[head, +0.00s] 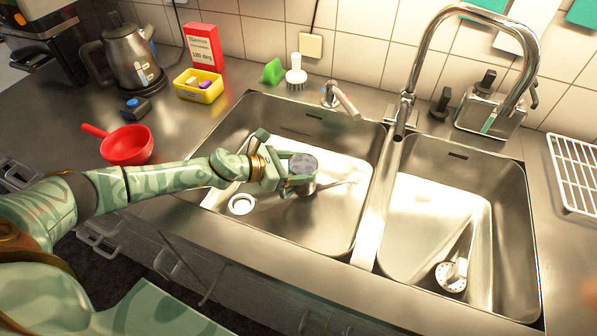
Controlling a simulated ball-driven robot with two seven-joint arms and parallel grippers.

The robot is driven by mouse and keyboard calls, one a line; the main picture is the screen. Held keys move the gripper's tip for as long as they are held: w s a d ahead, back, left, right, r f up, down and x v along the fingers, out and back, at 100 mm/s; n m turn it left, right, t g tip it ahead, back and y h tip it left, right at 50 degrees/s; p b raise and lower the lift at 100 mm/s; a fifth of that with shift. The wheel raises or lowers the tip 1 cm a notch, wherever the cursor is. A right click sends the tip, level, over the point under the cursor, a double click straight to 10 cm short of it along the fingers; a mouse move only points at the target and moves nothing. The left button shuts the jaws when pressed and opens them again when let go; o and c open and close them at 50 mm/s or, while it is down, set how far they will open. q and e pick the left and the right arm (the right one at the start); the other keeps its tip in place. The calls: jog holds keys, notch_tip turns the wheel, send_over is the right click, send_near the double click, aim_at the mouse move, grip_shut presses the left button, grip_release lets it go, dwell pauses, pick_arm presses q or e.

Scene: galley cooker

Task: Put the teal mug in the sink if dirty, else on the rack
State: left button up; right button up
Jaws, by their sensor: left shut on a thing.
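My left gripper (282,172) is over the left sink basin (335,215) and is shut on a small round cup-like thing, which I take for the mug (304,180). It looks grey and metallic here, with a dark, mottled round top; I see no clear teal on it. The fingers hide its left side. I cannot tell whether it is dirty, or whether it touches the basin floor. The white wire rack (577,172) stands on the counter at the right edge, with nothing visible on it. My right gripper is not in view.
A tall curved tap (421,58) stands behind the divider between basins. The right basin (430,215) holds a drain fitting. On the left counter are a red pan (127,146), a kettle (128,60), a yellow tub (198,87) and a red box (203,47).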

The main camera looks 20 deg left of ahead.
pick_arm(q)
jog(key=shift+w+f, duration=0.1)
jog(key=shift+f, duration=0.1)
jog(key=shift+f, duration=0.2)
jog(key=o, duration=1.5)
jog(key=shift+f, duration=0.1)
jog(key=shift+c, duration=0.2)
jog(key=shift+r, duration=0.3)
jog(key=p+v, duration=0.1)
jog(key=v, duration=1.1)
